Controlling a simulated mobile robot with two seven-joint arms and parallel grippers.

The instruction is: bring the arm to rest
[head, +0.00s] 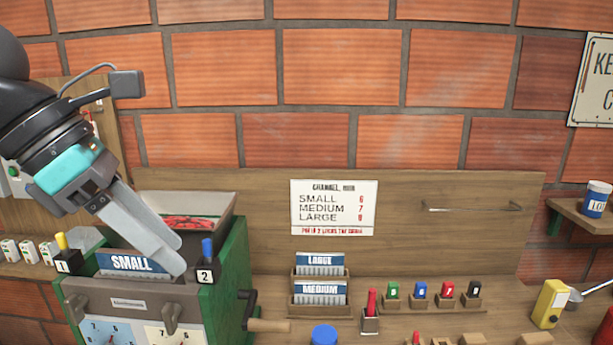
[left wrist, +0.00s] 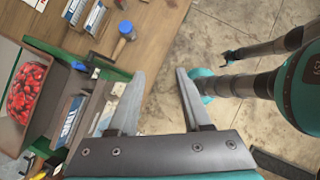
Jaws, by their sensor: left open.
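My left gripper (head: 172,258) comes in from the upper left in the head view. Its fingers slope down over the front of the green machine (head: 232,262), in front of the SMALL card (head: 133,262). In the left wrist view the two fingers (left wrist: 161,78) stand apart, with nothing between them. Whether a fingertip touches the machine I cannot tell.
The machine's open hopper (head: 215,205) holds red pieces, and a crank handle (head: 268,325) sticks out to its right. A brick wall stands behind; open floor (left wrist: 225,25) shows beyond the bench.

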